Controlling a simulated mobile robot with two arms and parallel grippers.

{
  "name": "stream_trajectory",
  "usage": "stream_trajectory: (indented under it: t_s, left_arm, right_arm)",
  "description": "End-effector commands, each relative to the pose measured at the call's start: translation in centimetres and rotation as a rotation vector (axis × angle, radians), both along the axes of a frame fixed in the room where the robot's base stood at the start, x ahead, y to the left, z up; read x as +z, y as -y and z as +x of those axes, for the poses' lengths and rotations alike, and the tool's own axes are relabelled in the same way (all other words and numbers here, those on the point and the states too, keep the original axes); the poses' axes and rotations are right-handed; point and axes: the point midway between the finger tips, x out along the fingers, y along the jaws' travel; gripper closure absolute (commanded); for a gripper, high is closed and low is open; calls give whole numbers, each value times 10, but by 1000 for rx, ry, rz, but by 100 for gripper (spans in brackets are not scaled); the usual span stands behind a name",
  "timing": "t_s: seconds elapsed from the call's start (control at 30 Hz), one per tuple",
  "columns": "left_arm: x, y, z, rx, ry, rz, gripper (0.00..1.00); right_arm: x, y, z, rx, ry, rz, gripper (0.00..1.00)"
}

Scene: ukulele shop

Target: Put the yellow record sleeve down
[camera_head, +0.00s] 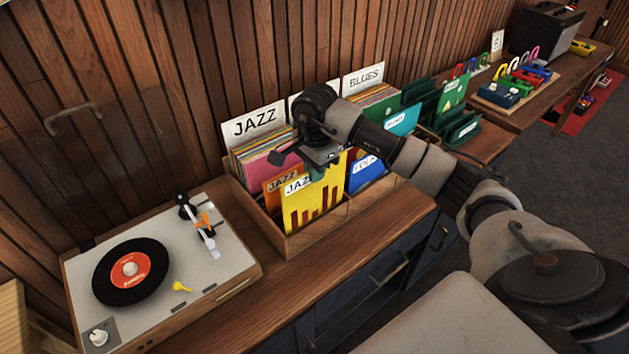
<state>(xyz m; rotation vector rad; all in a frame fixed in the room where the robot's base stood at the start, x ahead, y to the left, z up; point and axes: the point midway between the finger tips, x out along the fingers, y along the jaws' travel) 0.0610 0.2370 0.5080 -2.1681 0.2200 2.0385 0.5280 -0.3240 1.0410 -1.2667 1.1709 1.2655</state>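The yellow record sleeve (322,203), with a JAZZ label and dark red bars, is upright at the front of the JAZZ section of the wooden record crate (297,244). Its lower edge is hidden behind the crate's front wall, so I cannot tell whether it touches the bottom. My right gripper (319,165) is at the sleeve's top edge and appears shut on it, with the fingers partly hidden. An orange JAZZ sleeve (272,192) stands just behind and left of it. My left gripper is not in view.
A turntable (228,240) with a black record (112,285) sits on the counter at left. A blue sleeve (366,178) and green dividers (450,98) are to the right. Pedals (500,95) and an amplifier (545,30) stand farther back. The counter strip before the crate is clear.

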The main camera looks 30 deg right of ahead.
Motion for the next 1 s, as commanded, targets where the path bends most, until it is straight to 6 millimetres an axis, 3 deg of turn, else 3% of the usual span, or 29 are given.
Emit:
stream_trajectory:
  t_s: [0.2, 0.37, 1.0]
  left_arm:
    - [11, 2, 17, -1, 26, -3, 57]
    - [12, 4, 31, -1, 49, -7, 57]
    - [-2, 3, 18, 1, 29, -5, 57]
  right_arm:
    - [-28, -1, -1, 0, -4, 2, 100]
    - [-35, 0, 0, 1, 1, -1, 100]
    - [-46, 0, 0, 0, 1, -1, 100]
